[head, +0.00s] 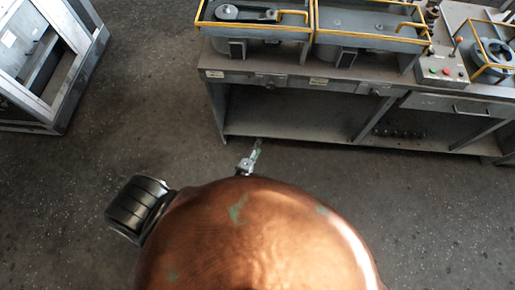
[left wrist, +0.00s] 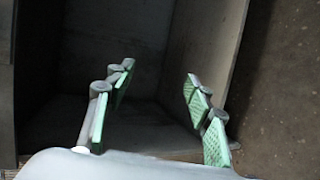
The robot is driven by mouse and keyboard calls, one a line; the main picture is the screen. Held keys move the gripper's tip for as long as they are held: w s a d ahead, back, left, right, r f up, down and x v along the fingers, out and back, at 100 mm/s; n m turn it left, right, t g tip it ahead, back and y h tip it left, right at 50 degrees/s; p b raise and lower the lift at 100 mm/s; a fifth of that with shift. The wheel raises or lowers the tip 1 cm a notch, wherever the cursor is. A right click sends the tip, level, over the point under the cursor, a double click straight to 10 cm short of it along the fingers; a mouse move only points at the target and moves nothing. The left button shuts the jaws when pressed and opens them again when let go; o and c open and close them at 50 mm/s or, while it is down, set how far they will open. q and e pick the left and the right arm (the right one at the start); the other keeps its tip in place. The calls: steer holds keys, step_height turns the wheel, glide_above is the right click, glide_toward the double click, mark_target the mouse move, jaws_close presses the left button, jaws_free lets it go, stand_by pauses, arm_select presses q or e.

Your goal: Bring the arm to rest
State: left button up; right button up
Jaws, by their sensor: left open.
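My left gripper (head: 256,150) shows small in the middle of the head view, in front of the open lower part of a grey workbench (head: 300,82). In the left wrist view my left gripper (left wrist: 158,74) has its green-padded fingers spread apart, with nothing between them. Behind the fingers is a dark, box-like recess with grey walls. Most of the left arm is hidden in the head view by a rounded copper-coloured surface close to the camera. My right gripper is in neither view.
On the workbench stand grey trays with yellow rails (head: 370,20) and a control box with buttons (head: 440,70). A pale metal frame cabinet (head: 75,70) stands at the far left. The dark floor (head: 150,110) between cabinet and bench is clear.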

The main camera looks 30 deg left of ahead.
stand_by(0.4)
arm_select(q)
steer(key=s+a+f+m+g+h, duration=0.25)
steer(key=s+f+m+g, duration=0.65)
steer(key=s+f, duration=1.15)
steer(key=s+a+f+m+g, duration=0.1)
steer(key=s+m, duration=0.3)
steer(key=s, duration=0.5)
steer(key=s+a+f+m+g+y, duration=0.1)
steer(key=s+a+f+m+g, duration=0.1)
steer(key=s, duration=0.7)
steer(key=s+a+f+m+g+y, duration=0.1)
steer(key=s+a+f+m, duration=0.3)
steer(key=s, duration=0.5)
steer(key=shift+s+f+m+g, duration=0.25)
steer(key=shift+m+g, duration=0.25)
steer(key=shift+m, duration=0.3)
steer(key=shift+w, duration=0.1)
